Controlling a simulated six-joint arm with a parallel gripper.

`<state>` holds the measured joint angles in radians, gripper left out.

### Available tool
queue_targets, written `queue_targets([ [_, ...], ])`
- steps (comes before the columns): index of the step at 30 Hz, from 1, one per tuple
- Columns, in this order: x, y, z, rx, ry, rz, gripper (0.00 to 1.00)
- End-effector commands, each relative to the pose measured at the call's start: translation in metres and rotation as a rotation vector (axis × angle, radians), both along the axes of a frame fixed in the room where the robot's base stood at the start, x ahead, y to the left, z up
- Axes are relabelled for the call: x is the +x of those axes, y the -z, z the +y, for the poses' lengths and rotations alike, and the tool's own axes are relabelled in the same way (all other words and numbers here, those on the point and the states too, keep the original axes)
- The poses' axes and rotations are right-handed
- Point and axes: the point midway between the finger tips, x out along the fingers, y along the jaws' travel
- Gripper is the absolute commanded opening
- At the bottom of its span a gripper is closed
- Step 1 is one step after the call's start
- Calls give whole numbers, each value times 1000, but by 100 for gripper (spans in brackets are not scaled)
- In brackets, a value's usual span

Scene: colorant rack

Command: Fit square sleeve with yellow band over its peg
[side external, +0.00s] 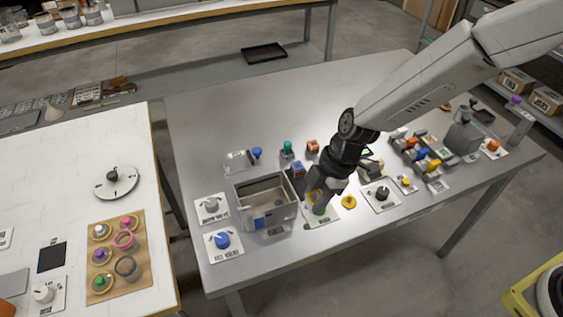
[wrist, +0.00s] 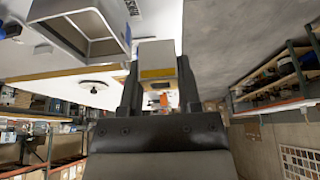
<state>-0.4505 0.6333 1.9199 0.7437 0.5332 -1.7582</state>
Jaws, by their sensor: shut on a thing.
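My gripper (wrist: 157,82) is shut on the square sleeve with the yellow band (wrist: 157,73). In the wrist view the sleeve is a pale grey square piece between the two dark fingers, with the yellow band across its face. In the side view my gripper (side external: 318,202) is low over a pale plate (side external: 311,225) at the front of the steel table, right of the metal bin. The sleeve is mostly hidden there by the gripper. I cannot make out its peg or tell whether the sleeve touches anything below.
The open metal bin (side external: 278,221) stands close left of my gripper. A yellow round piece (side external: 348,202) and a black-knobbed plate (side external: 381,194) are close right. A blue-knobbed plate (side external: 223,241) is at front left. Coloured blocks (side external: 421,153) stand farther right.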

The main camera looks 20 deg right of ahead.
Motion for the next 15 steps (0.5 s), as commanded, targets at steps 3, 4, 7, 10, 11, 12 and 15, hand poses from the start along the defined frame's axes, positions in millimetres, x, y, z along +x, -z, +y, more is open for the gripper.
queue_targets([
  [3,6,3,-10,-1,3,0,0],
  [4,8,4,-14,-2,4,1,0],
  [7,17,8,-29,-4,6,1,0],
  [10,27,13,-50,-6,6,0,0],
  [11,30,14,-56,-6,6,0,0],
  [12,34,17,-66,-6,6,1,0],
  [15,43,22,-89,-6,7,1,0],
])
